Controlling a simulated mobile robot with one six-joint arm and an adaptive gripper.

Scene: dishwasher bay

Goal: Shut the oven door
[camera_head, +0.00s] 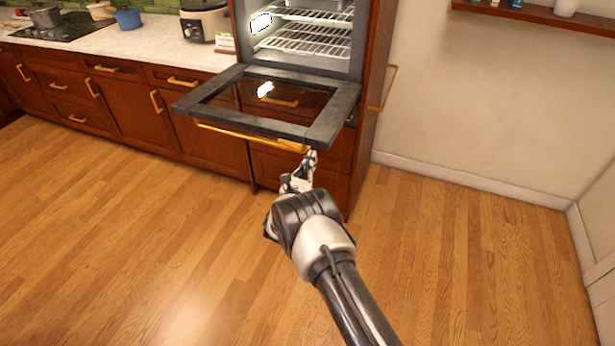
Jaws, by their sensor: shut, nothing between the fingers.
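The oven door (268,105) is folded down and open, lying nearly level in front of the oven (305,35). It has a dark frame, a glass pane and a gold bar handle (250,137) along its front edge. The oven's inside shows wire racks and a bright light. My gripper (311,156) is shut and empty, just below the right end of the handle. It is at or very near the handle; I cannot tell whether it touches.
Wooden cabinets with gold handles (130,100) run to the left under a pale counter (150,45). A cooker pot (204,20) and a blue bowl (127,18) stand on it. The wooden floor (120,240) is clear. A wall shelf (535,15) is at upper right.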

